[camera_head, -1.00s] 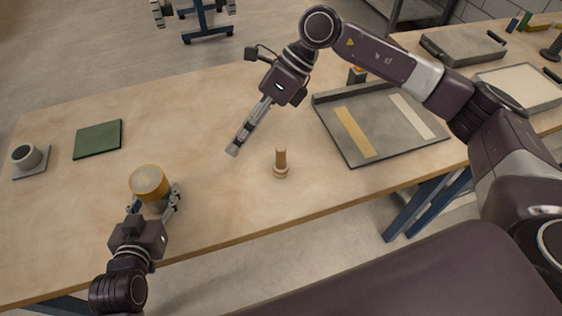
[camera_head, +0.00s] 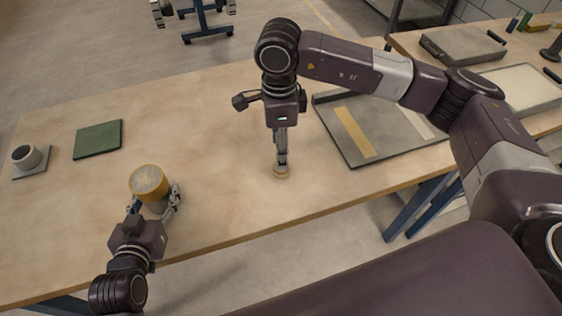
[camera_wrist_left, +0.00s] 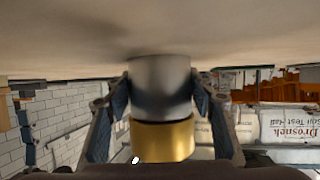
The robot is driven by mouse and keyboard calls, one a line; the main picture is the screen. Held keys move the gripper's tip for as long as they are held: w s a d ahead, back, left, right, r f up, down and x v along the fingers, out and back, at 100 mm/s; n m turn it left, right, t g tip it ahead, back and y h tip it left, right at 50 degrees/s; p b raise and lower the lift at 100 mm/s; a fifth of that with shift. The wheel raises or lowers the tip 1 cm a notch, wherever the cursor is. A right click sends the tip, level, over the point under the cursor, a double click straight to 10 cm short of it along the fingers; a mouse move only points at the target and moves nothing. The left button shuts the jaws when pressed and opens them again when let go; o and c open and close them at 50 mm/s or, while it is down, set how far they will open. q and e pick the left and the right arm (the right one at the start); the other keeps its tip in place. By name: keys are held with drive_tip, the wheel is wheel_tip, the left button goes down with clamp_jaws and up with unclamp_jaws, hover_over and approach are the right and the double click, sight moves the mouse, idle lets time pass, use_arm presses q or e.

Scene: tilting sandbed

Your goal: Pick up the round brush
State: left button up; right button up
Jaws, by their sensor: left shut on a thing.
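The round brush (camera_head: 281,172) stands upright on the table; only its round base shows. My right gripper (camera_head: 281,160) points straight down over it, and its fingers hide the handle. I see the fingers edge-on and cannot tell whether they grip the handle. My left gripper (camera_head: 155,202) is shut on a grey can with a gold-yellow band (camera_head: 150,182) near the table's front edge. In the left wrist view the can (camera_wrist_left: 160,90) sits between both fingers.
A grey tray (camera_head: 372,155) with a tan strip lies right of the brush. A green mat (camera_head: 98,139) and a grey cup (camera_head: 27,157) on a small slab are at the far left. The table middle behind the brush is clear.

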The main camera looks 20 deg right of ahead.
drive_tip(key=f, duration=0.5)
drive_tip(key=shift+s+d+f, duration=0.15)
drive_tip(key=shift+s+d, duration=0.05)
drive_tip(key=c, duration=1.2)
